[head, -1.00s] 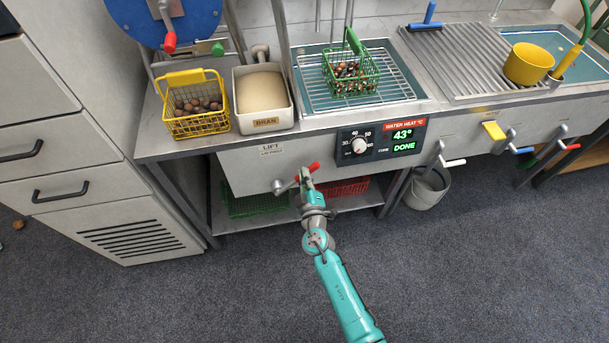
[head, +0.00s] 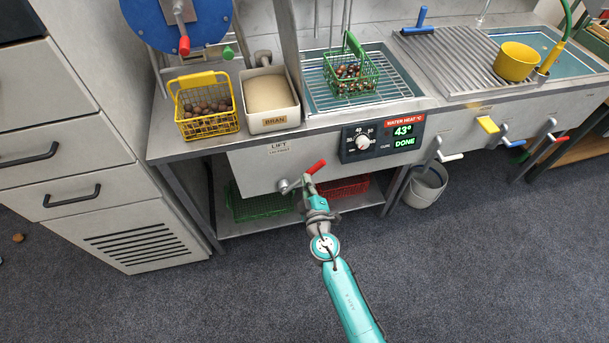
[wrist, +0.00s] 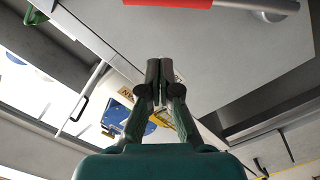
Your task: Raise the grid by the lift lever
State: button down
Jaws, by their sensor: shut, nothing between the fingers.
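The lift lever (head: 316,167) has a red handle slanting up to the right from a grey pivot on the front panel, under the LIFT label (head: 279,146). Its red handle also shows at the top of the wrist view (wrist: 170,2). My gripper (head: 307,180) is just below the handle; in the wrist view its fingertips (wrist: 160,64) are together, empty and apart from the red handle. The wire grid (head: 400,80) lies in the blue basin, with a green basket (head: 353,84) of chestnuts on it. I cannot tell the grid's exact height.
The control panel (head: 383,138) right of the lever reads 43° and DONE. A yellow basket (head: 207,125) of chestnuts and a bran box (head: 270,121) stand on the counter. Red and green crates lie on the shelf below. A grey bucket (head: 426,187) stands right; open floor lies in front.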

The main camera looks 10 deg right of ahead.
jog(key=s, duration=0.6)
jog(key=shift+r, duration=0.2)
jog(key=shift+d, duration=0.1)
jog(key=s+d+f+m+g, duration=0.1)
jog(key=s+d+m, duration=0.1)
jog(key=s, duration=1)
jog(key=s+d+f+m+g, duration=0.1)
jog(key=s+d+f+m, duration=0.15)
jog(key=s, duration=0.95)
jog(key=s+d+r+m, duration=0.1)
jog(key=s+r+m, duration=0.2)
jog(key=s+r, duration=0.5)
jog(key=s+d+r+m, duration=0.2)
jog(key=s+r+m, duration=0.1)
jog(key=s+r, duration=0.5)
jog(key=s, duration=0.3)
jog(key=shift+s+d+r+g+h, duration=0.25)
jog(key=shift+s+r+g+h, duration=0.05)
jog(key=shift+s+g, duration=0.1)
